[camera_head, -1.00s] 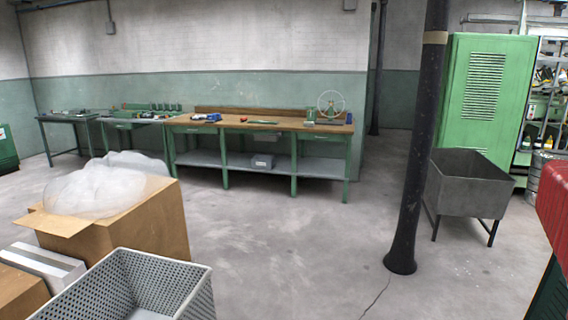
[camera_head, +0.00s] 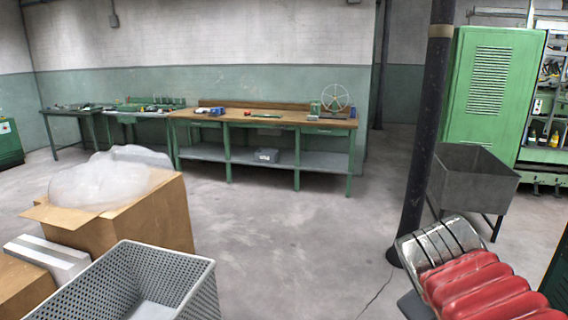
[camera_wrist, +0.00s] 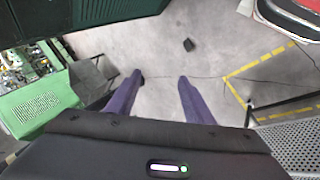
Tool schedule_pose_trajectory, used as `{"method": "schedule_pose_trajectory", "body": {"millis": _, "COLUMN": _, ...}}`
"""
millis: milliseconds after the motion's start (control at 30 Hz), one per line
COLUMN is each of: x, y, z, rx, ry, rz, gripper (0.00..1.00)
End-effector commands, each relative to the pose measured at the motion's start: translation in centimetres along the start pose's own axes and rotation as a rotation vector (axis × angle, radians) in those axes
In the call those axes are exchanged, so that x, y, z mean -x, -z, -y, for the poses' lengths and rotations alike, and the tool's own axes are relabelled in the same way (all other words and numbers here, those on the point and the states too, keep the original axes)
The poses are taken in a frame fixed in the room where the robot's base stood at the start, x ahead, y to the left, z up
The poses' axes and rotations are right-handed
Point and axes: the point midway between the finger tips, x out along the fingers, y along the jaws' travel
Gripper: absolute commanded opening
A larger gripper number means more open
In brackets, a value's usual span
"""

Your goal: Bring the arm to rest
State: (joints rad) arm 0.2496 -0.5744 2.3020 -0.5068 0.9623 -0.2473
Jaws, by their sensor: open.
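My gripper (camera_wrist: 160,78) shows in the wrist view with its two purple fingers spread apart. Nothing is between them; bare grey floor shows beyond the tips. The dark wrist body fills the bottom of that view. My gripper cannot be made out in the head view.
A grey perforated crate (camera_head: 198,292) and a cardboard box (camera_head: 158,222) stand at lower left. A black column (camera_head: 424,150) stands right of centre. A red ribbed thing with a metal end (camera_head: 478,285) is at lower right. Open floor (camera_head: 290,240) lies between.

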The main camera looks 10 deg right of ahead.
Motion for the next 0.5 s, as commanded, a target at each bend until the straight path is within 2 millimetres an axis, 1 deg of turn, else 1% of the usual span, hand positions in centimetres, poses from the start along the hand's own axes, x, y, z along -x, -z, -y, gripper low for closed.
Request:
{"method": "schedule_pose_trajectory", "body": {"millis": 33, "x": 0.4, "y": 0.4, "z": 2.5, "rx": -0.032, "ry": 0.055, "rz": -0.036, "gripper": 0.47}}
{"method": "schedule_pose_trajectory", "body": {"millis": 67, "x": 0.6, "y": 0.6, "z": 4.0, "rx": -0.057, "ry": 0.09, "rz": -0.054, "gripper": 0.47}}
{"method": "schedule_pose_trajectory", "body": {"millis": 100, "x": 0.8, "y": 0.8, "z": 5.9, "rx": -0.088, "ry": 0.137, "rz": -0.076, "gripper": 0.47}}
{"method": "schedule_pose_trajectory", "body": {"millis": 167, "x": 1.4, "y": 1.1, "z": 8.7, "rx": -0.135, "ry": 0.209, "rz": -0.106, "gripper": 0.47}}
{"method": "schedule_pose_trajectory", "body": {"millis": 200, "x": 1.8, "y": 1.2, "z": 10.5, "rx": -0.166, "ry": 0.259, "rz": -0.122, "gripper": 0.47}}
{"method": "schedule_pose_trajectory", "body": {"millis": 300, "x": 2.9, "y": 1.3, "z": 14.5, "rx": -0.236, "ry": 0.372, "rz": -0.15, "gripper": 0.47}}
{"method": "schedule_pose_trajectory", "body": {"millis": 400, "x": 3.7, "y": 1.2, "z": 17.2, "rx": -0.288, "ry": 0.454, "rz": -0.163, "gripper": 0.47}}
{"method": "schedule_pose_trajectory", "body": {"millis": 500, "x": 4.2, "y": 1.2, "z": 18.6, "rx": -0.315, "ry": 0.497, "rz": -0.166, "gripper": 0.47}}
